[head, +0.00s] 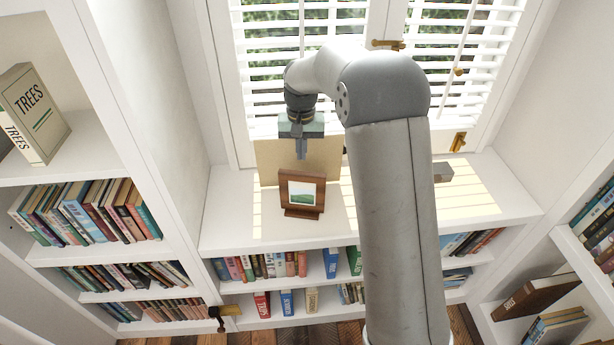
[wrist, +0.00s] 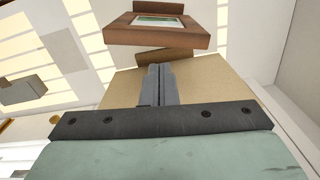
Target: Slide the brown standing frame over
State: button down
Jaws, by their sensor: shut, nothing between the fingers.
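The brown standing frame (head: 301,192) is upright on the white window ledge, with a small green landscape picture in it. In the wrist view the frame (wrist: 160,38) shows at the top, just beyond the fingertips. My gripper (head: 302,156) hangs just above and behind the frame in the head view, fingers pointing down. It is shut and empty; the closed fingers also show in the wrist view (wrist: 160,72). I cannot tell whether the fingertips touch the frame. A tan board (head: 268,160) stands behind the frame, partly hidden by my gripper.
The white ledge (head: 232,208) has free room left and right of the frame. A grey block (head: 443,172) sits on the ledge at right, beyond my arm. Window blinds (head: 270,60) rise behind. Bookshelves (head: 95,215) flank the ledge and fill the space below it.

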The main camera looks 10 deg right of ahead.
aim_at(301, 177)
notch_tip(301, 177, down, 10)
jog(key=shift+r+p, duration=0.1)
jog(key=shift+p, duration=0.25)
